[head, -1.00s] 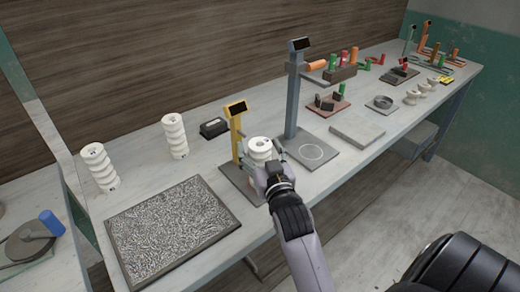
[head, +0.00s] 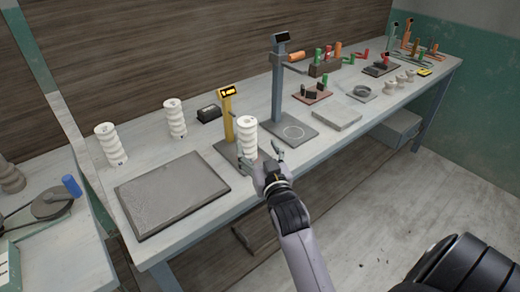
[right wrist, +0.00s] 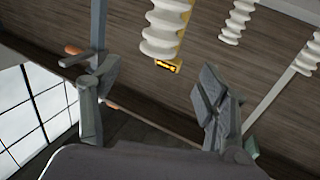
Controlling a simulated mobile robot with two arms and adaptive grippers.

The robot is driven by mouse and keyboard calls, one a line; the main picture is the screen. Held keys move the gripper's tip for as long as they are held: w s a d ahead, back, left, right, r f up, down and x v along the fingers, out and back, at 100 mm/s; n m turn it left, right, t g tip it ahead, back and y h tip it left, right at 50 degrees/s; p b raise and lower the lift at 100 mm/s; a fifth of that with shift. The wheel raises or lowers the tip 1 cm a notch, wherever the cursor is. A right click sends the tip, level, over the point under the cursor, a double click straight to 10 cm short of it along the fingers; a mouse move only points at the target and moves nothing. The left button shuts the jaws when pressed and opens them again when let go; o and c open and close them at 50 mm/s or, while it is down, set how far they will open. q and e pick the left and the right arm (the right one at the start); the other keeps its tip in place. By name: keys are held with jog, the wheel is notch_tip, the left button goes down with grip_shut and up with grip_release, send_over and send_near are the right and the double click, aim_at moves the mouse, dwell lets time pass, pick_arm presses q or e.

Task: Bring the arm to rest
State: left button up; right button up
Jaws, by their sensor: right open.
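My right gripper (head: 268,160) is open and empty in the head view, at the front edge of the bench beside the yellow stand (head: 228,117). A white ribbed piece (head: 247,138) stands upright on that stand's grey base, just behind the fingers. In the right wrist view the two fingers (right wrist: 153,92) are wide apart with nothing between them. The white ribbed piece (right wrist: 165,30) shows beyond them, apart from the fingertips. My left gripper is not in view.
Two more white ribbed pieces (head: 110,145) (head: 174,119) stand at the back left. A grey tray (head: 128,211) lies at the front left. A tall blue-grey stand (head: 278,90) and a grey slab (head: 337,117) are right of my gripper.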

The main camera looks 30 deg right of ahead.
jog(key=s+a+f+n+g+y, duration=0.25)
jog(key=s+a+f+g, duration=0.35)
jog(key=s+f, duration=0.5)
jog(key=s+a+f+n+g+y, duration=0.1)
jog(key=s+a+f+g, duration=0.25)
jog(key=s, duration=0.45)
jog(key=s+a+f+n+g+y, duration=0.15)
jog(key=s+f+g, duration=0.3)
jog(key=s, duration=0.45)
notch_tip(320, 180, down, 27)
jog(key=s+a+g, duration=0.1)
jog(key=s, duration=0.1)
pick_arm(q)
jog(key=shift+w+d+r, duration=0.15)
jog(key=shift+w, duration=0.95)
pick_arm(e)
jog(key=s+d+f+g, duration=0.1)
jog(key=s+d+f, duration=0.1)
jog(key=s+f, duration=1.4)
jog(key=shift+s+d, duration=0.35)
jog(key=shift+d, duration=0.05)
